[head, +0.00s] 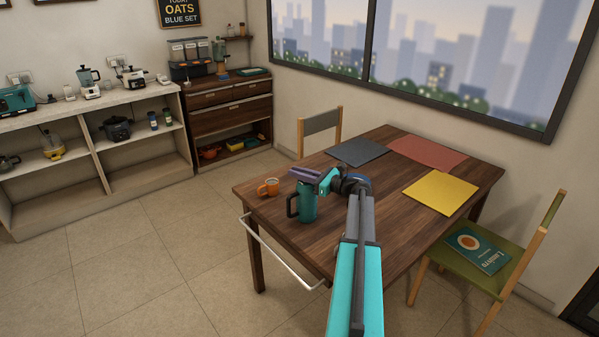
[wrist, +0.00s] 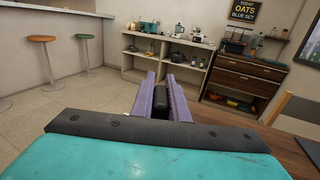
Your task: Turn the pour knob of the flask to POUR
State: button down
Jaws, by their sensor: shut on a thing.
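The teal flask (head: 308,208) stands upright near the left corner of the wooden table, its black handle on its left side. My gripper (head: 303,174) reaches across the flask's top from the right, its purple fingers level. In the wrist view, the fingers of my gripper (wrist: 160,92) are closed on both sides of a small black piece, which appears to be the pour knob (wrist: 160,98). The flask's body is out of sight there. No POUR marking can be read in either view.
An orange mug (head: 268,188) stands on the table (head: 345,215) just left of the flask. Grey (head: 357,152), red (head: 428,153) and yellow (head: 440,194) mats lie farther back and right. A white rail (head: 283,255) runs along the table's front left edge. Chairs stand behind and at right.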

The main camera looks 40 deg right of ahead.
jog(key=n+g+y, duration=0.1)
jog(key=y, duration=0.1)
jog(key=n+g+y+p, duration=0.1)
jog(key=n+y, duration=0.1)
jog(key=a+n+g+y, duration=0.1)
jog(key=y, duration=0.1)
jog(key=shift+s+n+g+y+p, duration=0.2)
jog(key=shift+n+g+y+p, duration=0.1)
jog(key=shift+n, duration=0.1)
jog(key=g+y, duration=0.1)
jog(key=n+g, duration=0.1)
jog(key=n+y, duration=0.1)
jog(key=shift+s+a+g+y, duration=0.3)
jog(key=shift+s+a+g, duration=0.05)
jog(key=shift+g, duration=0.05)
jog(key=shift+s+a+n+g+y+b, duration=0.25)
jog(key=shift+n+g+y+b, duration=0.25)
jog(key=shift+n+g, duration=0.3)
jog(key=shift+a, duration=0.1)
jog(key=c, duration=1.7)
grip_release()
jog(key=shift+r, duration=0.15)
